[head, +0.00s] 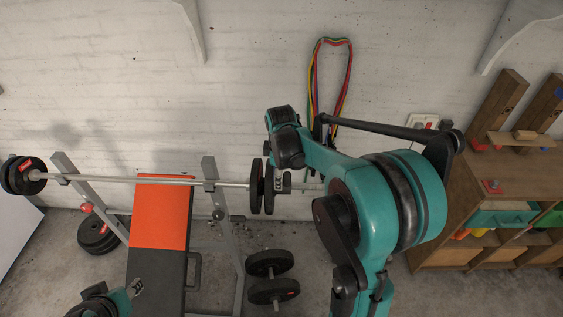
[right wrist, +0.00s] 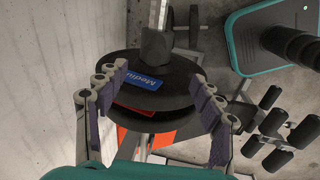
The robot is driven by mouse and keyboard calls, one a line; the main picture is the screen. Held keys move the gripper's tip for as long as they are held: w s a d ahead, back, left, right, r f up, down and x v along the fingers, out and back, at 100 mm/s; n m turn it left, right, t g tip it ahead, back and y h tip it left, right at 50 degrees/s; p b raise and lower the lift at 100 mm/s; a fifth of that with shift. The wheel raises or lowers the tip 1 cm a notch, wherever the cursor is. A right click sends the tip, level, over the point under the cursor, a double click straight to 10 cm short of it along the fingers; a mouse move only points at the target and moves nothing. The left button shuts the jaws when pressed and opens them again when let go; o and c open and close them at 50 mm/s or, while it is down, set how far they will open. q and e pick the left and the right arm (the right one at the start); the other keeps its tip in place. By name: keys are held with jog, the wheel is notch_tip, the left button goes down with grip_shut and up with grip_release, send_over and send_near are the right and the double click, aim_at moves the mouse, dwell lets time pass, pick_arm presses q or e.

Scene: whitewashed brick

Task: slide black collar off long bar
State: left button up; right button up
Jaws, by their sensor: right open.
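The long bar (head: 140,180) lies level across the rack uprights, with black plates at both ends. The black collar (right wrist: 156,48) sits on the bar at the right end, against the outer plate (head: 257,187), with bare bar (right wrist: 158,13) beyond it in the right wrist view. My right gripper (right wrist: 158,75) is open and empty. Its fingers are spread on either side of the collar and plate, apart from the collar. In the head view my right wrist is over that bar end and partly hides the collar.
An orange and black bench (head: 160,220) stands under the bar. Coloured bands (head: 331,45) hang on the brick wall close behind. A wooden shelf unit (head: 480,205) stands at right.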

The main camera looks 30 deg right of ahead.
aim_at(284, 182)
jog(key=shift+w+d+f+n, duration=0.3)
jog(key=shift+w+d+f, duration=0.15)
jog(key=shift+f, duration=0.1)
jog(key=shift+d+f+b, duration=0.2)
jog(key=shift+f+b, duration=0.1)
jog(key=shift+f, duration=0.2)
jog(key=f, duration=0.2)
jog(key=f+b, duration=0.1)
jog(key=f, duration=0.1)
jog(key=w+f, duration=0.1)
jog(key=f, duration=0.2)
jog(key=shift+d+f, duration=0.1)
jog(key=shift+d, duration=0.15)
jog(key=c, duration=1.5)
jog(key=shift+r, duration=0.25)
jog(key=shift+d, duration=0.2)
